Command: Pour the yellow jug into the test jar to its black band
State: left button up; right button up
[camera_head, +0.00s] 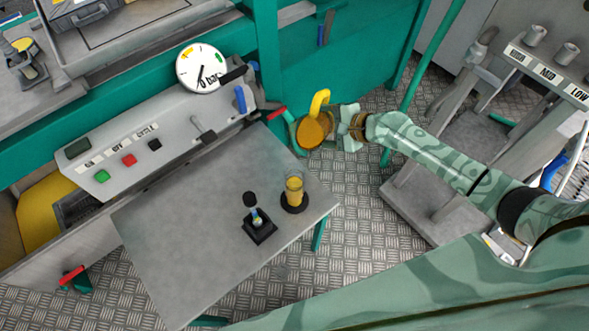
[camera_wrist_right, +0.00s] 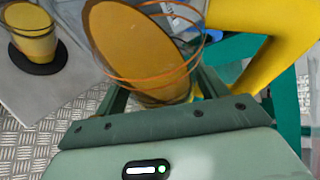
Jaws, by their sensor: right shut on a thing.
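The yellow jug (camera_head: 311,132) has a yellow handle (camera_head: 319,101) and amber liquid inside. My right gripper (camera_head: 341,129) is shut on it beyond the table's right corner, apart from the jar. In the right wrist view the jug (camera_wrist_right: 135,45) shows between the fingers, its liquid surface a large oval. No stream leaves it. The clear test jar (camera_head: 294,189) stands upright on a round black base near the table's right edge. It holds amber liquid; it also shows in the right wrist view (camera_wrist_right: 34,42). I cannot make out its black band clearly. My left gripper is out of view.
Behind is a control panel (camera_head: 130,152) with a dial gauge (camera_head: 202,68). A stand with labelled slots (camera_head: 545,68) is at right.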

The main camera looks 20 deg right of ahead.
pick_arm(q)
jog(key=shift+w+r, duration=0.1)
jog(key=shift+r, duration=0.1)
pick_arm(e)
jog(key=shift+r, duration=0.35)
dwell(0.4)
